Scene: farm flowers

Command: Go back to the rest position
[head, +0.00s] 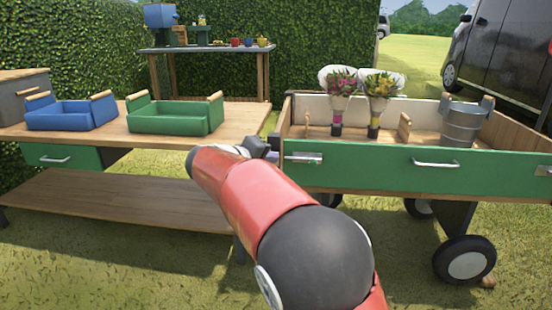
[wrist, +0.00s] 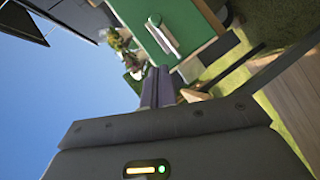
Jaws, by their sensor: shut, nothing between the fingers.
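My gripper (head: 262,147) is at the end of my red arm, between the wooden table and the green cart in the head view. In the wrist view its two dark fingers (wrist: 158,85) are shut together with nothing between them. The cart's green front (head: 390,172) is just to the right of my gripper, with a metal latch (head: 303,158) close by. I cannot tell whether the fingers touch the cart. In the wrist view the cart's green panel (wrist: 160,38) and a metal handle lie beyond the fingers.
Two flower bouquets (head: 341,85) and a metal bucket (head: 462,124) stand in the cart. A blue tray (head: 72,115) and a green tray (head: 175,117) sit on the wooden table (head: 235,117). A back table (head: 206,50) stands by the hedge. Grass lies in front.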

